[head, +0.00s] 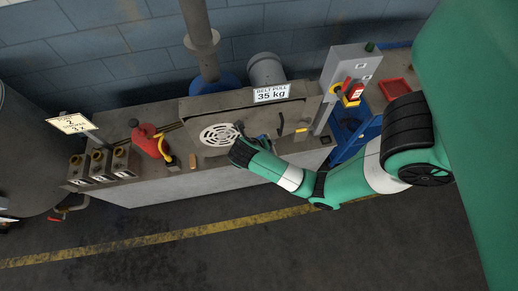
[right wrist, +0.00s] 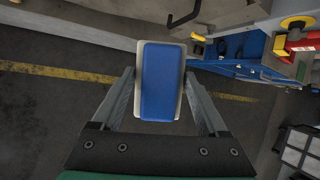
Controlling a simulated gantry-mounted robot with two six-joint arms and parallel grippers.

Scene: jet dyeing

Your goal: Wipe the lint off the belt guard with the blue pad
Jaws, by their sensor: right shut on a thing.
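The belt guard (head: 262,117) is a grey-brown housing on the long machine base, with a round pale slotted grille (head: 220,134) and a dark handle (head: 280,123). My right gripper (head: 238,130) is at the right edge of the grille in the head view. In the right wrist view my right gripper (right wrist: 161,88) is shut on the blue pad (right wrist: 161,82), a blue block with a pale backing, held between its fingers. The pad cannot be made out in the head view. No lint can be told apart at this size. My left gripper is not in view.
A sign reading 35 kg (head: 272,93) stands above the guard. A red can (head: 147,138) and switch boxes (head: 98,163) are at left. A grey control box (head: 355,72) and red tray (head: 396,90) are at right. The floor in front is clear.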

